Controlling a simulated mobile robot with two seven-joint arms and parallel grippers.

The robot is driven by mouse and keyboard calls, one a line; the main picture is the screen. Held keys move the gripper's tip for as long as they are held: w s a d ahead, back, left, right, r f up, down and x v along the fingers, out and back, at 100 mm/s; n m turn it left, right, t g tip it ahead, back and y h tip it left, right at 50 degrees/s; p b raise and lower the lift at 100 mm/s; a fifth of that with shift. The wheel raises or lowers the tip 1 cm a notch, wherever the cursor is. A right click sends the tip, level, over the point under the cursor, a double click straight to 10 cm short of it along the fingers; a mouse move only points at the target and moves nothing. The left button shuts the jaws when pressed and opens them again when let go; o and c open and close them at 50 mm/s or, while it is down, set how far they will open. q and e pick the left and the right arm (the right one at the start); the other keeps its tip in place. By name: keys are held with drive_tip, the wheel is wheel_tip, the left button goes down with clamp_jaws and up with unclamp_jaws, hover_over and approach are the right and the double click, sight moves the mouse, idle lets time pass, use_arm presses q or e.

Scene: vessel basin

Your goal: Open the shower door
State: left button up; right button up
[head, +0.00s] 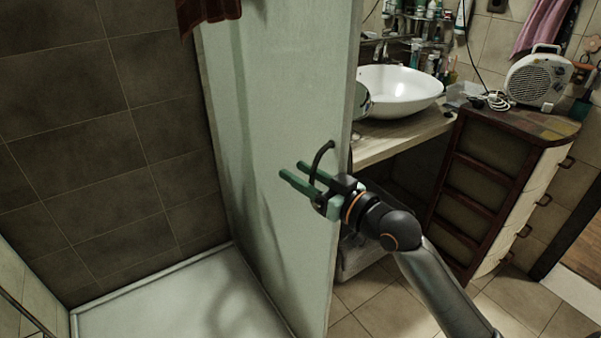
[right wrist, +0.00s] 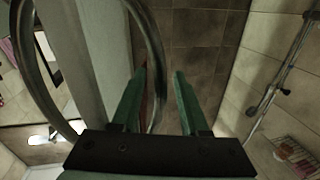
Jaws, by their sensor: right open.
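The shower door (head: 275,110) is a tall frosted pale-green panel in the middle of the head view. Its lower edge runs along the right side of the white shower tray (head: 190,300). A dark curved handle (head: 321,158) sits near the door's right edge. My right gripper (head: 292,174) is open at the handle, its green fingers pointing left across the door. In the right wrist view, a curved handle bar (right wrist: 156,60) passes between the open fingers (right wrist: 160,85), nearer the left one. Contact cannot be told. My left gripper is not in view.
Right of the door stand a white basin (head: 400,92) on a wooden counter (head: 405,138) and a drawer cabinet (head: 490,165) with a fan heater (head: 540,78) on top. A dark tiled wall (head: 90,130) lies left. Some tiled floor (head: 370,300) shows clear at the bottom.

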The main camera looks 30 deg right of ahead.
clamp_jaws()
idle(1.3)
